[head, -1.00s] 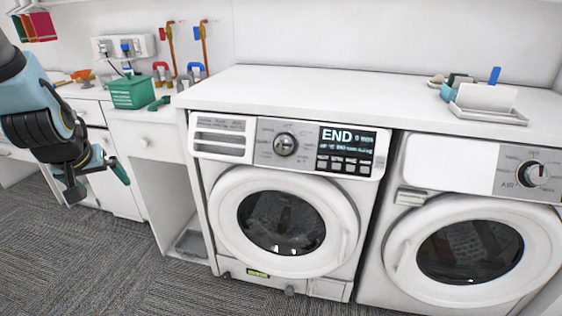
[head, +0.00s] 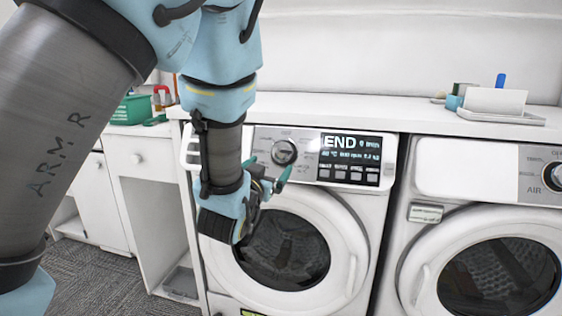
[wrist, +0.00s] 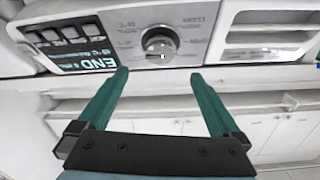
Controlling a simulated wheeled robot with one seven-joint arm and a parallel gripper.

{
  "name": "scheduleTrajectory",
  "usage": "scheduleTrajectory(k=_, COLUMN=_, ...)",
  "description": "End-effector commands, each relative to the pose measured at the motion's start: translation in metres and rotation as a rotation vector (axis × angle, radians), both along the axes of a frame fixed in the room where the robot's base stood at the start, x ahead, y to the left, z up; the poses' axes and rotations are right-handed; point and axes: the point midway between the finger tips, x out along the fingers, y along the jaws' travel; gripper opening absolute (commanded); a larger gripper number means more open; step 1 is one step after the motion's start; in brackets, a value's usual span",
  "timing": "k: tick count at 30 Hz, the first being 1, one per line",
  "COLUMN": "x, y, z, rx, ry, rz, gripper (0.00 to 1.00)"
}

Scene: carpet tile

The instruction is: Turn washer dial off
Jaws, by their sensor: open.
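The washer (head: 345,225) is the left machine in the head view, with a display that reads END. Its round silver dial (head: 285,152) sits left of the display on a grey panel. In the wrist view the dial (wrist: 160,44) is just beyond the fingertips, centred between them. My gripper (head: 268,172) is in front of the washer panel, just below and left of the dial in the head view. Its two green fingers (wrist: 160,75) are open and empty, one on each side of the dial's line. Whether they touch the panel cannot be told.
A second machine (head: 490,225) with its own dial (head: 557,173) stands to the right. A white counter (head: 400,112) runs above both, with a tray (head: 500,115) at right. A cabinet (head: 137,160) and green basket (head: 130,108) are at left.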

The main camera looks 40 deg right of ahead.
Motion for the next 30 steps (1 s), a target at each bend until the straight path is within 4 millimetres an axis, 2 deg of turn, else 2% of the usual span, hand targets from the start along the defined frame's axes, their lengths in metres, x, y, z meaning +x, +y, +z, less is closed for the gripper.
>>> scheduleTrajectory(k=12, x=0.037, y=-0.061, z=0.002, rx=0.003, ry=0.001, rz=0.0, gripper=1.0)
scheduleTrajectory(k=16, x=0.046, y=-0.076, z=0.001, rx=0.003, ry=0.002, rz=0.0, gripper=1.0)
scheduleTrajectory(k=21, x=0.053, y=-0.085, z=0.0, rx=0.003, ry=0.003, rz=0.002, gripper=1.0)
scheduleTrajectory(k=30, x=0.053, y=-0.087, z=0.0, rx=0.004, ry=0.003, rz=0.002, gripper=1.0)
